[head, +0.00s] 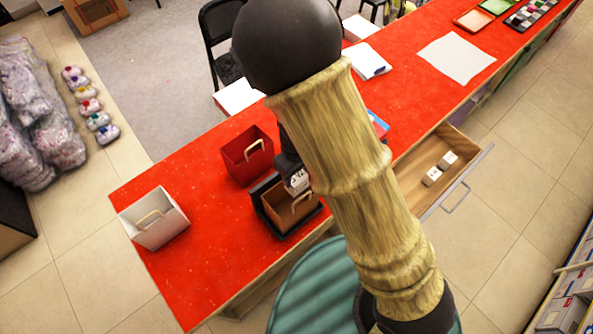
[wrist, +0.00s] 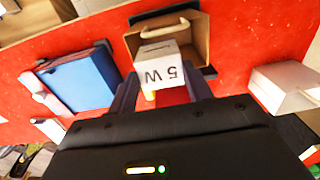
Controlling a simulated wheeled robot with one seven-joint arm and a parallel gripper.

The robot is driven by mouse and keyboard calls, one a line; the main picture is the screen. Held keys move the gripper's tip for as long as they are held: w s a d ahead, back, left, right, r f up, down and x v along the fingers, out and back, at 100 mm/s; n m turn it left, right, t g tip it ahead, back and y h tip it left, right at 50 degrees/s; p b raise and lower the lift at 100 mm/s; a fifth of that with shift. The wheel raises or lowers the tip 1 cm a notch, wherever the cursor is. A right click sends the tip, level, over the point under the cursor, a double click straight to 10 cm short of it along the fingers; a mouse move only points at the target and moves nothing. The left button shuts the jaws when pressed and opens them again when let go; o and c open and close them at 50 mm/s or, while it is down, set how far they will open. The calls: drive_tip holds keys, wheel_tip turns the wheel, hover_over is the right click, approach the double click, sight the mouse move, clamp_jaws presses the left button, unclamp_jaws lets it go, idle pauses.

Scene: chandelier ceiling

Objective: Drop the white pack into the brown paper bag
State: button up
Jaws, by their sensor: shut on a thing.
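My gripper (wrist: 160,92) is shut on a white pack (wrist: 162,72) with dark print, which sits between the fingertips. In the head view the white pack (head: 298,181) shows below the dark gripper (head: 290,170), partly hidden by my arm. The brown paper bag (head: 287,212) stands open in a black holder on the red counter. The pack appears over the bag's far rim in the head view. In the wrist view the pack overlaps the near part of the brown bag (wrist: 197,40). I cannot tell how high it is above the opening.
A red bag (head: 247,157) stands close behind the brown one. A white bag (head: 155,220) stands at the counter's left end. An open drawer (head: 425,168) holds two white packs. A blue box (wrist: 80,80) lies on the counter. Red counter between the bags is clear.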

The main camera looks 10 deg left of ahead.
sight(298, 176)
drive_tip(key=o, duration=1.3)
drive_tip(key=shift+r, duration=0.15)
wheel_tip(298, 176, up, 17)
drive_tip(key=shift+r, duration=0.1)
drive_tip(key=shift+d, duration=0.1)
drive_tip(key=d+f+m+t+b, duration=0.1)
drive_tip(key=d+f+m+b, duration=0.1)
drive_tip(key=d, duration=0.5)
drive_tip(key=s+d+f+m+b, duration=0.1)
drive_tip(key=d+f+m+b, duration=0.1)
drive_tip(key=d, duration=0.5)
drive_tip(key=d+f+m+t+b, duration=0.1)
drive_tip(key=d+f+m+b, duration=0.1)
drive_tip(key=d+f+m, duration=0.2)
drive_tip(key=shift+s+d+f+m+t, duration=0.15)
drive_tip(key=shift+d+m, duration=0.35)
drive_tip(key=shift+d, duration=0.45)
drive_tip(key=shift+s+d+m+t, duration=0.15)
drive_tip(key=shift+d+m, duration=0.35)
drive_tip(key=shift+d, duration=0.45)
drive_tip(key=shift+w, duration=0.1)
